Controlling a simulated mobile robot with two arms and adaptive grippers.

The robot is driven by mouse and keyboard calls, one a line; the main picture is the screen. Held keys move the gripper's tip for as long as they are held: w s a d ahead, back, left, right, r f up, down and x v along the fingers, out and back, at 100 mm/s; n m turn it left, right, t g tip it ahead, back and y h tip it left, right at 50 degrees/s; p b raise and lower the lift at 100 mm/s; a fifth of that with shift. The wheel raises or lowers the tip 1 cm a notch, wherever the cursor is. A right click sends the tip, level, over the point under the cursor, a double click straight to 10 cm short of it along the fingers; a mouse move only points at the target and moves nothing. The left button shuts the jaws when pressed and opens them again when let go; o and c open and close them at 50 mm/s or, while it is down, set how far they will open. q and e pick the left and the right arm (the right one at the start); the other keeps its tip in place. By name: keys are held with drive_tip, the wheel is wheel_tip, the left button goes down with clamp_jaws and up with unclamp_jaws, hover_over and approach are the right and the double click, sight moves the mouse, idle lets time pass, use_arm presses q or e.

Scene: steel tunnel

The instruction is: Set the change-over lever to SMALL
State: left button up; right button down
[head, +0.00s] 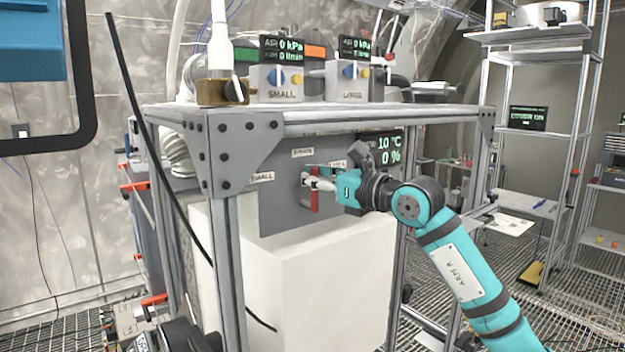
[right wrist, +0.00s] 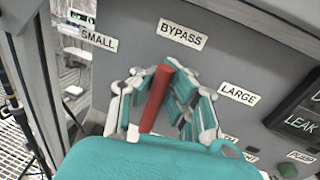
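The change-over lever is a red bar (head: 315,194) on the grey panel under the bench top. In the head view it stands about upright, below the BYPASS label (head: 303,152). In the right wrist view the red lever (right wrist: 157,98) lies between the fingers of my right gripper (right wrist: 160,100), its far end toward the BYPASS label (right wrist: 183,35). The fingers look spread around it, with gaps visible; contact is unclear. The SMALL label (right wrist: 98,39) is to the left, the LARGE label (right wrist: 239,94) to the right. The lever's pivot is hidden. My left gripper is not in view.
A white box (head: 320,285) stands below the panel, under my right gripper. A frame post (head: 228,270) rises left of the panel. The panel's readout (head: 385,150) is just right of the gripper. Shelving (head: 530,140) stands further right.

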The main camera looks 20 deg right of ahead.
sight(281, 195)
drive_tip(key=n+b, duration=0.1)
drive_tip(key=a+f+n+b, duration=0.1)
drive_tip(key=n, duration=0.1)
drive_tip(key=s+a+n+b, duration=0.1)
drive_tip(key=b, duration=0.1)
drive_tip(key=shift+a+f+n+g+h, duration=0.2)
drive_tip(key=shift+n+g+h, duration=0.1)
drive_tip(key=shift+h, duration=0.1)
drive_tip(key=shift+s+a+f+n+h+b, duration=0.15)
drive_tip(key=shift+a+f+n+h+b, duration=0.25)
drive_tip(key=shift+n+b, duration=0.55)
drive_tip(key=shift+s+a+f+n+h+b, duration=0.1)
drive_tip(key=shift+a+f+n+b, duration=0.2)
drive_tip(key=shift+a+n+b, duration=0.6)
drive_tip(key=shift+d+n+g, duration=0.3)
drive_tip(key=shift+d+n, duration=0.05)
drive_tip(key=c, duration=2)
unclamp_jaws()
drive_tip(key=o, duration=0.7)
drive_tip(key=shift+s+d+r, duration=0.15)
drive_tip(key=shift+s+r, duration=0.05)
drive_tip(key=shift+s, duration=0.1)
drive_tip(key=shift+c, duration=0.2)
drive_tip(key=shift+o, duration=0.3)
drive_tip(key=shift+w, duration=0.1)
drive_tip(key=v, duration=1.2)
